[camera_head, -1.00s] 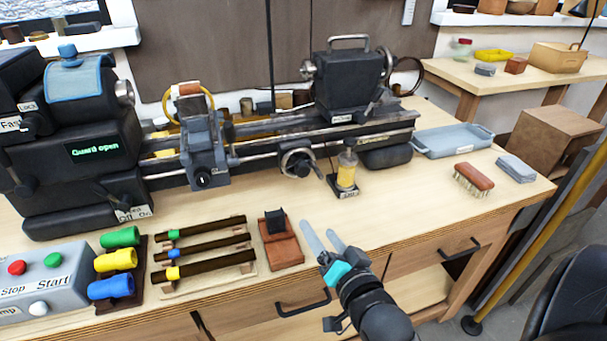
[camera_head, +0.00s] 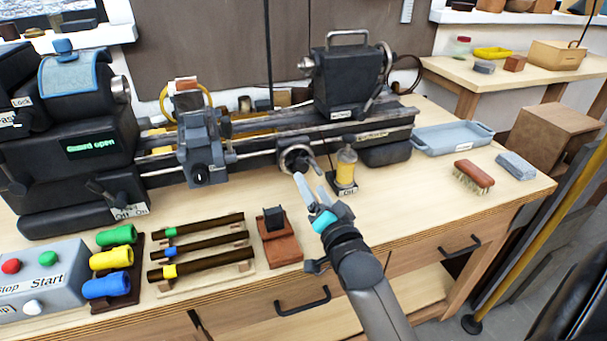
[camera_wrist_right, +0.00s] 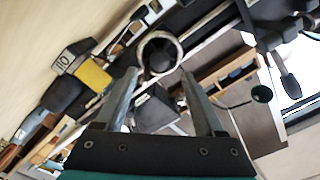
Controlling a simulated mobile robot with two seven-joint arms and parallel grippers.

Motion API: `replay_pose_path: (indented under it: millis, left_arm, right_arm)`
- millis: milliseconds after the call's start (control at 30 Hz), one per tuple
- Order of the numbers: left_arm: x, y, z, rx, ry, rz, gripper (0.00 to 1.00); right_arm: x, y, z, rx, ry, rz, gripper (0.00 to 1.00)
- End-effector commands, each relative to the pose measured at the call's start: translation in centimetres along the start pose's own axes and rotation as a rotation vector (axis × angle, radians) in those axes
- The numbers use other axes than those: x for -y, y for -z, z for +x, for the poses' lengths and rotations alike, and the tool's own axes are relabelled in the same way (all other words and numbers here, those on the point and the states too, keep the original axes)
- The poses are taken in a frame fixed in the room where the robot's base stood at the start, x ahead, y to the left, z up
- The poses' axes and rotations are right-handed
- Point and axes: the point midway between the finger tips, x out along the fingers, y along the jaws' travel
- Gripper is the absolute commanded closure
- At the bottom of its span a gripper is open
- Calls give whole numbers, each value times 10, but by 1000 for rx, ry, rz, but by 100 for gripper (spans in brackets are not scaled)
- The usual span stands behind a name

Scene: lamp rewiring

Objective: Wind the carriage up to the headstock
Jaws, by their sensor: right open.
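The lathe's dark headstock (camera_head: 75,165) stands at the left, with a "Guard open" display. The grey carriage (camera_head: 203,150) sits on the bed rails, a short gap to the right of the headstock. A round handwheel (camera_head: 290,157) with a small handle is on the front of the bed, right of the carriage. My right gripper (camera_head: 315,181) is open, its fingertips just in front of and below the handwheel. In the right wrist view the handwheel (camera_wrist_right: 160,54) shows ahead, between the tips of the open gripper (camera_wrist_right: 158,76). Contact cannot be told. My left gripper is out of view.
A yellow oil bottle (camera_head: 345,170) stands close to the right of my gripper. The tailstock (camera_head: 345,85) is behind. A blue tray (camera_head: 455,138), brush (camera_head: 473,177) and rack of dark rods (camera_head: 203,248) lie on the bench.

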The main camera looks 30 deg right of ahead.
Motion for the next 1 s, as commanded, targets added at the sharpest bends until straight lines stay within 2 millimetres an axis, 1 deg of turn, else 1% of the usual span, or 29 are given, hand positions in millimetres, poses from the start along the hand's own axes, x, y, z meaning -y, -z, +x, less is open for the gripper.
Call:
replay_pose_path:
  millis: [33, 200, 400, 600, 833, 867, 1000]
  left_arm:
    - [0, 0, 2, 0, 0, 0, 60]
    - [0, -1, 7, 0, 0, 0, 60]
    - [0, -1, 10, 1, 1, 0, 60]
    - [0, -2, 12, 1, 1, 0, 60]
    - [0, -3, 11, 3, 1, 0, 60]
    - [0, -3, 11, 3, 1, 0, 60]
    - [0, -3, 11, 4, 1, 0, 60]
  right_arm:
    - [0, 0, 9, -1, 2, -1, 29]
    - [0, 0, 34, -1, 2, -2, 29]
    - [0, -1, 54, 1, 0, -1, 29]
    - [0, 0, 62, 1, 0, -1, 29]
    - [0, 0, 62, 1, -1, -1, 29]
    - [0, 0, 62, 1, -1, -1, 30]
    - [0, 0, 62, 1, -1, -1, 46]
